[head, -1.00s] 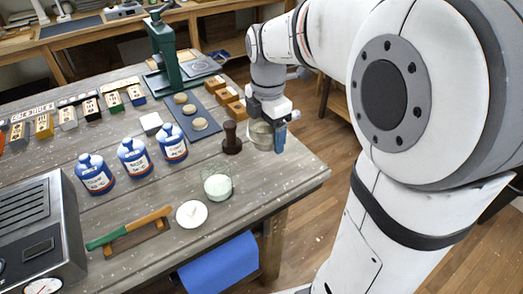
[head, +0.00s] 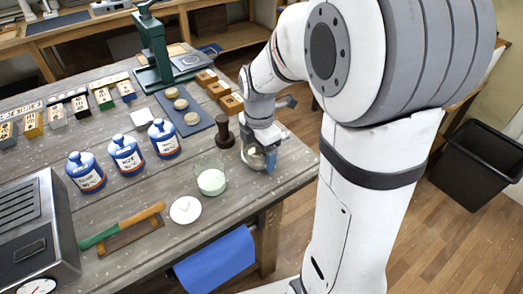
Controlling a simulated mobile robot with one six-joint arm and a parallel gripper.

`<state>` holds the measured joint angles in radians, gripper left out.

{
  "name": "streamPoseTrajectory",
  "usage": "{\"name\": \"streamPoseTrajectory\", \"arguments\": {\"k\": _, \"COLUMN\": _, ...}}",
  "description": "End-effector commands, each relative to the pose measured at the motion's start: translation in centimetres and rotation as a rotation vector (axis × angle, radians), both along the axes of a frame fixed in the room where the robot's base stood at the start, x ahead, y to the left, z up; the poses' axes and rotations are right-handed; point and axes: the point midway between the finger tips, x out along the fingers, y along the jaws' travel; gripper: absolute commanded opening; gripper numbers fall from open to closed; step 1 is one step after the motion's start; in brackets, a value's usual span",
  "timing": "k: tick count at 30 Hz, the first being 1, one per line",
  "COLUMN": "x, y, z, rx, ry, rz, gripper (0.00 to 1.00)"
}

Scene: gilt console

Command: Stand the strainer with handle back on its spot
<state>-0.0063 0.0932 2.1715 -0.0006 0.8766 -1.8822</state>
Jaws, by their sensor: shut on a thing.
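The strainer (head: 252,157) shows in the head view as a small, pale, rounded bowl shape at the right end of the workbench. My gripper (head: 269,153) is shut on it from above, with a blue-grey finger in front. The strainer's handle is mostly hidden by the gripper and cannot be made out. The strainer is low over the bench top, close to the right edge; I cannot tell whether it touches the wood. A dark brown turned wooden piece (head: 223,133) stands just to its left.
A glass beaker of white powder (head: 211,181) and a white disc (head: 186,210) stand left of the gripper. A black bin (head: 475,165) stands on the floor.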

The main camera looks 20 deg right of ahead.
Motion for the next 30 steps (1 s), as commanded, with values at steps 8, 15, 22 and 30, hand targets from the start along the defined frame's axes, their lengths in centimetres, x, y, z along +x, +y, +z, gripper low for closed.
{"name": "streamPoseTrajectory", "arguments": {"k": 8, "x": 0.0, "y": 0.0, "z": -0.3, "rx": 0.000, "ry": 0.000, "rz": -0.001, "gripper": 0.88}}
{"name": "streamPoseTrajectory", "arguments": {"k": 15, "x": 0.0, "y": -0.1, "z": -0.2, "rx": 0.000, "ry": 0.000, "rz": -0.001, "gripper": 1.00}}
{"name": "streamPoseTrajectory", "arguments": {"k": 22, "x": 0.0, "y": -0.1, "z": 0.3, "rx": 0.000, "ry": -0.001, "rz": -0.002, "gripper": 1.00}}
{"name": "streamPoseTrajectory", "arguments": {"k": 30, "x": 0.1, "y": -0.1, "z": 5.2, "rx": 0.000, "ry": -0.006, "rz": -0.003, "gripper": 1.00}}
